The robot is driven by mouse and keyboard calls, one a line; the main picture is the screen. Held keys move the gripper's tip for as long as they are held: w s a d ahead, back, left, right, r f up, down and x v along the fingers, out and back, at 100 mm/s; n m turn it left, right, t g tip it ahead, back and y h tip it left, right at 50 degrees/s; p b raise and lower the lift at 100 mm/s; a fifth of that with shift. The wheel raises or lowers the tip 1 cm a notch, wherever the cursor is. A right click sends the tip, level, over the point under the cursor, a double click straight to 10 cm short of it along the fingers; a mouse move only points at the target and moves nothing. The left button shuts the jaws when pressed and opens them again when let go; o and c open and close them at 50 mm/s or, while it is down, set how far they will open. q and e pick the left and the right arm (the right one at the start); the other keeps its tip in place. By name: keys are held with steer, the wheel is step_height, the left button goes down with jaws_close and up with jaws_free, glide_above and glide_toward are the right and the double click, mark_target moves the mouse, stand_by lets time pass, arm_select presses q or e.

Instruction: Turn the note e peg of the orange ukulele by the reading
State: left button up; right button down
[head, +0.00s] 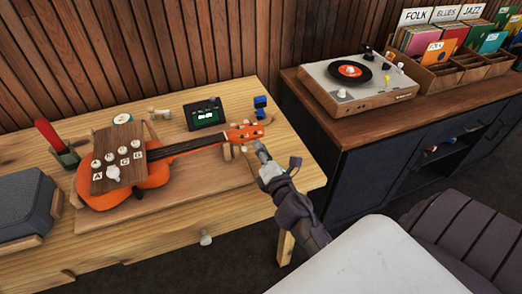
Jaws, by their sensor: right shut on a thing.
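The orange ukulele (160,172) lies on a wooden stand on the workbench, its headstock (246,133) pointing right. A dark wooden panel (121,139) over its body carries several round pale knobs and the letters A, C and G. A paler knob (113,173) stands between A and C, where no letter shows. A small dark tuner (206,114) with a lit screen stands behind the neck; its reading is too small to make out. My right gripper (259,150) is at the headstock's near side, shut on a small peg there; which note's peg I cannot tell. My left gripper is out of view.
A grey case (30,205) and a red-handled tool in a green holder (57,143) are at the left. Blue blocks (260,106) sit behind the headstock. A record player (358,80) and record crates stand on the dark cabinet at right. The bench front is mostly clear.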

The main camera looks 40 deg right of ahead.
steer(key=shift+m, duration=0.9)
steer(key=c, duration=1.4)
jaws_free()
steer(key=shift+o, duration=0.2)
steer(key=shift+s+a+f, duration=0.1)
steer(key=shift+s, duration=0.45)
steer(key=v, duration=0.6)
steer(key=shift+s+a, duration=0.1)
steer(key=shift+s, duration=0.1)
